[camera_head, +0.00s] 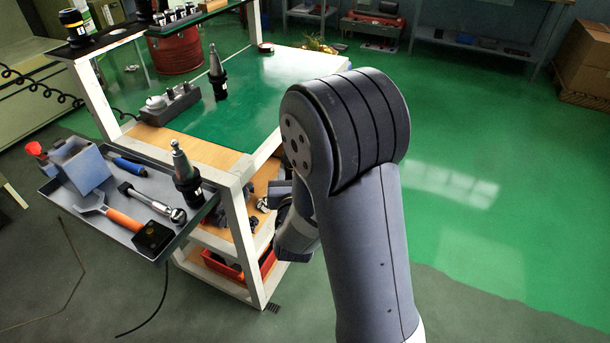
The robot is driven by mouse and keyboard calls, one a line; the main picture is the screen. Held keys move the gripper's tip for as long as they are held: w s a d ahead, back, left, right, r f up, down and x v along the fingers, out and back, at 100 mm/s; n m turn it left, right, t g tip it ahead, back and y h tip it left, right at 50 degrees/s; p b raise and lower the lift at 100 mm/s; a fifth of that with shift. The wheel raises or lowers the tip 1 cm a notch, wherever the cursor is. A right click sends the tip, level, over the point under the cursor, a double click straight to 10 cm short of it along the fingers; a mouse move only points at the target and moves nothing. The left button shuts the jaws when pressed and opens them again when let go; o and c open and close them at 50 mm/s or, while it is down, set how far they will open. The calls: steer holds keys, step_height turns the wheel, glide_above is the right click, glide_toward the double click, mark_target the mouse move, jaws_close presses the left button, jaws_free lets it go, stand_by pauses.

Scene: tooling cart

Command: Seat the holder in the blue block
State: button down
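A blue-grey block (80,166) stands at the left end of the grey side tray. A tool holder (187,184) with a silver taper and a dark body stands upright at the tray's right end, apart from the block. A similar holder (217,80) stands upright on the green cart top. The frame does not show which holder is meant. My arm fills the middle right, and its wrist is partly hidden behind the large joint. The fingers of my gripper cannot be made out, and no held object shows.
A grey rack (172,103) sits on the cart top (270,90). White cart posts stand near my wrist. Open floor lies right.

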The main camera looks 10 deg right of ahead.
steer(key=s+a+r+n+g+y, duration=0.1)
steer(key=a+r+y, duration=0.4)
steer(key=a+r, duration=0.5)
steer(key=s+a+r+n+g+y, duration=0.1)
steer(key=s+a+r+n+y, duration=0.3)
steer(key=a+r, duration=0.6)
steer(key=s+a+r+n+g+y, duration=0.1)
steer(key=a+r+n+y, duration=0.4)
steer(key=a+r, duration=0.5)
steer(key=s+a+y, duration=0.1)
steer(key=a, duration=0.4)
steer(key=shift+s+r+g, duration=0.15)
steer(key=shift+r+g, duration=0.05)
steer(key=shift+g, duration=0.1)
steer(key=shift+a+r, duration=0.1)
